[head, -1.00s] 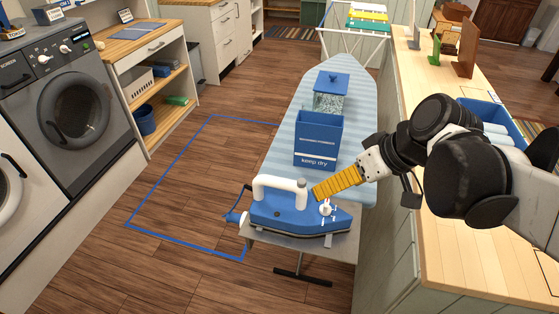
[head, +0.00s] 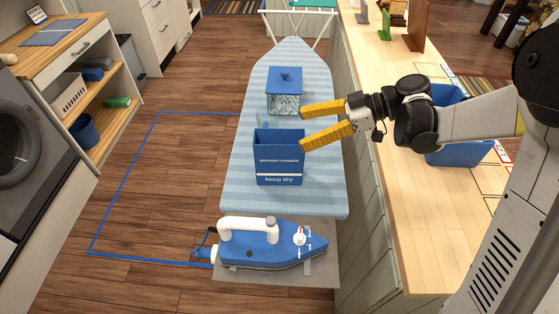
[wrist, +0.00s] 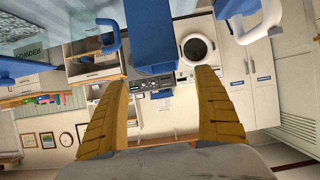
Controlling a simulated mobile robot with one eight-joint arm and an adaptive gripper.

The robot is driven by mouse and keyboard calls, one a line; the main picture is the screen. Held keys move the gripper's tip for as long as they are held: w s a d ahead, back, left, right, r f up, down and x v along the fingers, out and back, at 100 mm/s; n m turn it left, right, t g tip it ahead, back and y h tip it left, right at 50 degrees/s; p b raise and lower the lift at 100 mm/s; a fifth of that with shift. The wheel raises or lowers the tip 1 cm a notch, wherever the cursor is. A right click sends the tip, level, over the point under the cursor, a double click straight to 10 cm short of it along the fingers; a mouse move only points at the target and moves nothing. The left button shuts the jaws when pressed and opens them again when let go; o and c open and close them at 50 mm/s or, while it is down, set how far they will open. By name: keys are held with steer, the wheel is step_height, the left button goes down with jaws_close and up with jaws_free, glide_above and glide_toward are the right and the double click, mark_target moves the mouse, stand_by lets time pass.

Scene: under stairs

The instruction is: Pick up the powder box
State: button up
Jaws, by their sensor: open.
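Nothing is held between the fingers (wrist: 160,85). The box's inside is mostly hidden.
A lidded speckled jar (head: 285,102) stands behind the box on the ironing board (head: 235,185). A blue iron (head: 265,250) lies in front on a grey rest. A wooden counter (head: 425,220) with a blue bin (head: 445,155) runs along the right. Floor to the left is clear.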

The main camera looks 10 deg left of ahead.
mark_target(279, 138)
steer(key=shift+x, duration=1.15)
steer(key=b+x, duration=0.1)
steer(key=x, duration=0.1)
steer(key=b+x, duration=0.1)
steer(key=x, duration=0.2)
steer(key=shift+s+d+f, duration=0.15)
steer(key=shift+s+f, duration=0.05)
steer(key=shift+f, duration=0.1)
steer(key=shift+r, duration=0.1)
steer(key=c, duration=1.6)
